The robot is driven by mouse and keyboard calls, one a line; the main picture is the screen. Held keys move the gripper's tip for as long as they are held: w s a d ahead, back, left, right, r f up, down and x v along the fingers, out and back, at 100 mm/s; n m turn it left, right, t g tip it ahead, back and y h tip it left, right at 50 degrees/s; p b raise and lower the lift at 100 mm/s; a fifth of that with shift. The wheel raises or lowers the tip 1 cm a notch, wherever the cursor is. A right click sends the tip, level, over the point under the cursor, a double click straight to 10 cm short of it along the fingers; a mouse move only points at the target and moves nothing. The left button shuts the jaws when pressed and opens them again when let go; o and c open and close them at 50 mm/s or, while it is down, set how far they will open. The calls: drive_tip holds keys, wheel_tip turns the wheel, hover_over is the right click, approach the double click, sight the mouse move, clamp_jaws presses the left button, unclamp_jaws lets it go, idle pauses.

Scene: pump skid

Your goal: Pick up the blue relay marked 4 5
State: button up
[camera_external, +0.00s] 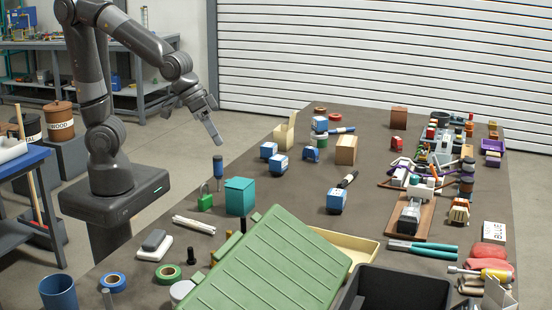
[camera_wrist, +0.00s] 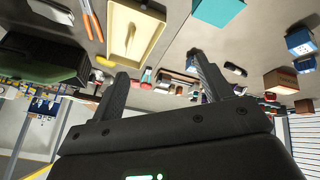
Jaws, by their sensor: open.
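Several blue and white relay blocks stand on the table, and their markings are too small to read, so I cannot tell which is marked 4 5. In the external view, one relay (camera_external: 336,201) stands alone near the table's middle. Two more, a rear one (camera_external: 268,150) and a front one (camera_external: 279,164), stand close together at left. Another blue block (camera_external: 311,155) is just right of them. My gripper (camera_external: 213,126) is open and empty, high left of the relays. In the wrist view my open gripper (camera_wrist: 160,66) has two relays (camera_wrist: 300,41) (camera_wrist: 304,65) far to its right.
A teal box (camera_external: 240,196), a green padlock (camera_external: 205,200) and a screwdriver (camera_external: 218,170) stand near the left edge. A large green lid (camera_external: 275,262) slopes up at the front. A cardboard box (camera_external: 346,150) stands behind the lone relay. Wired parts crowd the right side.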

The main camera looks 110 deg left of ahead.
drive_tip(key=w+a+f+n+t+h, duration=0.1)
drive_tip(key=w+f+n+t+h, duration=0.15)
drive_tip(key=w+n, duration=0.5)
drive_tip(key=w+f+n+t+h, duration=0.25)
drive_tip(key=w+n, duration=0.35)
drive_tip(key=w, duration=0.3)
drive_tip(key=w+a+r+n+t+y, duration=0.1)
drive_tip(key=a+r+n+t+y, duration=0.2)
drive_tip(key=a+r+n, duration=0.6)
drive_tip(key=w+a+r+n+t+y, duration=0.25)
drive_tip(key=a+r+n+t, duration=0.2)
drive_tip(key=a+n, duration=0.4)
drive_tip(key=m, duration=0.1)
approach(345, 198)
drive_tip(key=w, duration=0.2)
drive_tip(key=w+a, duration=0.1)
drive_tip(key=shift+r+g, duration=0.3)
drive_tip(key=shift+g, duration=0.05)
drive_tip(key=shift+w+d+f, duration=0.1)
drive_tip(key=shift+w, duration=1.45)
drive_tip(key=shift+w+d, duration=0.1)
drive_tip(key=shift+w, duration=1.5)
drive_tip(key=shift+c, duration=0.3)
